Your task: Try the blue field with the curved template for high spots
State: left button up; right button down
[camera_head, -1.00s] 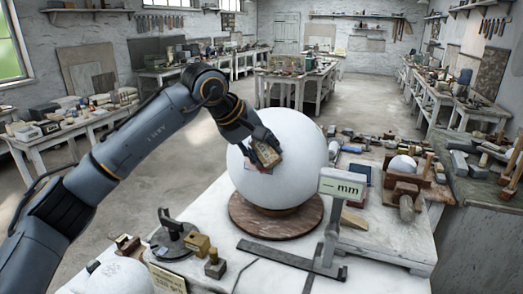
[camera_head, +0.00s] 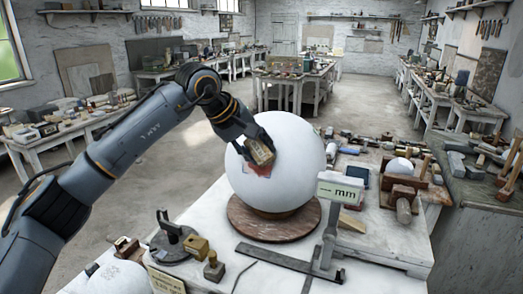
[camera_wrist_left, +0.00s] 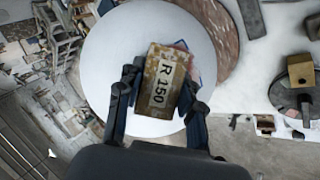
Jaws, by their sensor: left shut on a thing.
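A large white plaster sphere (camera_head: 295,165) rests on a round brown base (camera_head: 275,222). The template (camera_wrist_left: 158,82) also shows between the fingers in the left wrist view. A small patch with red and bluish edges (camera_head: 260,172), perhaps the blue field, shows just below the template, which hides part of it. I cannot tell whether template and sphere touch. My right gripper is not in view.
A stand with an "mm" display (camera_head: 340,190) rises at the sphere's front right. A dark round fixture (camera_head: 177,240) and small brass-coloured block (camera_head: 197,246) stand at the front left. A wooden cradle with a small white ball (camera_head: 400,166) is at the right.

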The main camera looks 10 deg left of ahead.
aim_at(263, 157)
pick_arm(q)
jog(key=shift+w+a+r, duration=0.15)
jog(key=shift+a+r, duration=0.15)
jog(key=shift+s+d+f+b, duration=0.25)
jog(key=shift+d+f+b, duration=0.1)
jog(key=shift+f+b, duration=0.25)
jog(key=shift+s+d+f+b, duration=0.2)
jog(key=shift+d+b, duration=0.1)
jog(key=shift+d, duration=0.1)
jog(key=shift+s+d+f+b, duration=0.5)
jog(key=shift+d+f+b, duration=0.1)
jog(key=shift+b, duration=0.1)
jog(key=shift+r, duration=0.1)
jog(key=shift+r, duration=0.1)
jog(key=shift+w+a+r+p, duration=0.15)
jog(key=shift+a+r+p, duration=0.45)
jog(key=shift+r, duration=0.15)
jog(key=shift+s+a+r, duration=0.15)
jog(key=shift+s, duration=0.05)
